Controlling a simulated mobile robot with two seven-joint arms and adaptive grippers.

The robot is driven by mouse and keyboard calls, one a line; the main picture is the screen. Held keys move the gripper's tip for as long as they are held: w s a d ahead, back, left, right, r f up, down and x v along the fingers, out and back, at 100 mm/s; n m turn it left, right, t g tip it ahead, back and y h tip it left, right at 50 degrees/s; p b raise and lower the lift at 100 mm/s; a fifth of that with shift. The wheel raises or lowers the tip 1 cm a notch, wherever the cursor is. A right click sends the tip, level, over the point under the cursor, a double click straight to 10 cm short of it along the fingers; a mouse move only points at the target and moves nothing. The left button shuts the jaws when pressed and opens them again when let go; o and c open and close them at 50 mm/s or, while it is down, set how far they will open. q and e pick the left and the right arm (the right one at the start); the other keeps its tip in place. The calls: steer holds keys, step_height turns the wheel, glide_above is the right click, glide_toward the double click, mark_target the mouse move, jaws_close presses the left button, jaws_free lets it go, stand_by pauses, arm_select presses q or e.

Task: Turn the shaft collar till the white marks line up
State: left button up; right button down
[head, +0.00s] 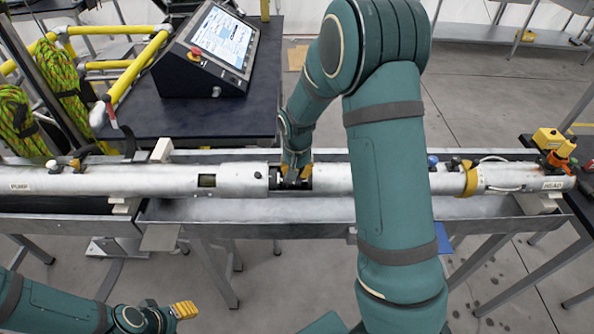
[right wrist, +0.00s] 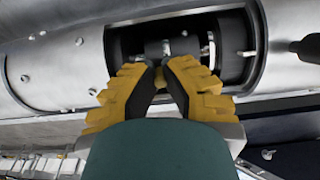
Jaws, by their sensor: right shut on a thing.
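A long silver tube (head: 232,180) lies across the trough, with a dark opening near its middle. In the right wrist view the opening shows a grey shaft collar (right wrist: 155,47) on a shaft inside. My right gripper (head: 294,181) reaches down into this opening. In the right wrist view its yellow fingers (right wrist: 160,76) are closed together at the collar's near side, shut on it. White marks on the collar cannot be made out; the fingers hide part of it. My left gripper (head: 185,310) is low at the left, away from the tube, its yellow fingers seen side-on.
A touchscreen console (head: 215,52) stands on a dark table behind the tube. Yellow rails and green rope (head: 58,70) are at the left. A yellow and orange device (head: 555,145) sits at the tube's right end. The metal trough (head: 270,212) runs beneath.

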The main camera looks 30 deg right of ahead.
steer(key=shift+s+a+f+t+h+b, duration=0.25)
steer(key=shift+s+t+h+b, duration=0.3)
steer(key=shift+t, duration=0.35)
steer(key=shift+s+a+f+t+h+b, duration=0.25)
steer(key=shift+t+h+b, duration=0.35)
steer(key=shift+t, duration=0.3)
steer(key=shift+s, duration=0.1)
steer(key=c, duration=1.3)
jaws_free()
steer(key=shift+r, duration=0.1)
steer(key=shift+a+r, duration=0.15)
steer(key=shift+r, duration=0.35)
steer(key=shift+s+v, duration=0.15)
steer(key=shift+v, duration=2.6)
steer(key=shift+s+v, duration=0.15)
steer(key=shift+v, duration=2.6)
steer(key=shift+f, duration=0.1)
